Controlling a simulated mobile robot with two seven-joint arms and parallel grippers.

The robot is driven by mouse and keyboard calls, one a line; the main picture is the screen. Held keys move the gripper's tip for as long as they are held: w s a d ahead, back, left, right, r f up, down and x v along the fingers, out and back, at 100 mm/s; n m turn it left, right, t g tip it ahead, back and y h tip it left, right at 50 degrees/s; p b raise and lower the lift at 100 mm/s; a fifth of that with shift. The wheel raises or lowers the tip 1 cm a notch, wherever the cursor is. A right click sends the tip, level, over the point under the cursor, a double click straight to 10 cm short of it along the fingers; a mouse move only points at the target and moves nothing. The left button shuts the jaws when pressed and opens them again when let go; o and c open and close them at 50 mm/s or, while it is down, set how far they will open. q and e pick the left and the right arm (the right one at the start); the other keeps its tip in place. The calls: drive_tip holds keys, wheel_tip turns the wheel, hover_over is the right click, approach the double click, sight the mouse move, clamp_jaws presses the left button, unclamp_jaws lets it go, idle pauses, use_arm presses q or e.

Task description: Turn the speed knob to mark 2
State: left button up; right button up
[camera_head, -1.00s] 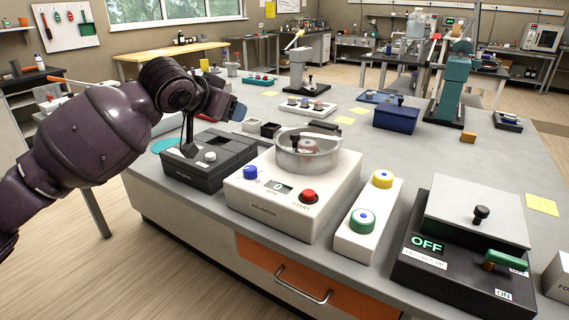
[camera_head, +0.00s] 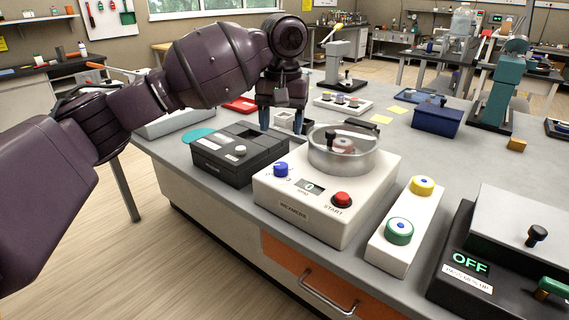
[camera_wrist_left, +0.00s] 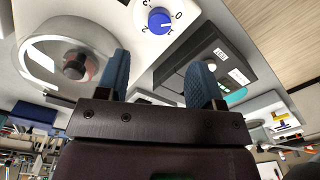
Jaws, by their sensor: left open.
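The speed knob is a blue dial (camera_head: 281,169) on the top left of a white box-shaped machine (camera_head: 330,227). It also shows in the left wrist view (camera_wrist_left: 160,20), with printed marks around it; I cannot tell which mark it points to. The small display (camera_head: 310,187) beside it reads 0. My left gripper (camera_head: 282,122) is open and empty, its blue fingers pointing down behind the knob and apart from it. In the left wrist view the gap between the fingertips (camera_wrist_left: 160,70) lies below the knob. My right gripper is not in view.
A clear round bowl (camera_head: 345,150) stands on the machine, near the left gripper. A red start button (camera_head: 341,199) is right of the display. A dark grey device (camera_head: 238,155) stands to the left. A white block with green and yellow buttons (camera_head: 405,240) stands to the right.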

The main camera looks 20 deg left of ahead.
sight(281, 165)
use_arm(q)
wheel_tip(281, 165, down, 9)
drive_tip(key=shift+w+a+r+b, duration=0.1)
drive_tip(key=shift+b, duration=1.05)
drive_tip(key=shift+f, duration=0.65)
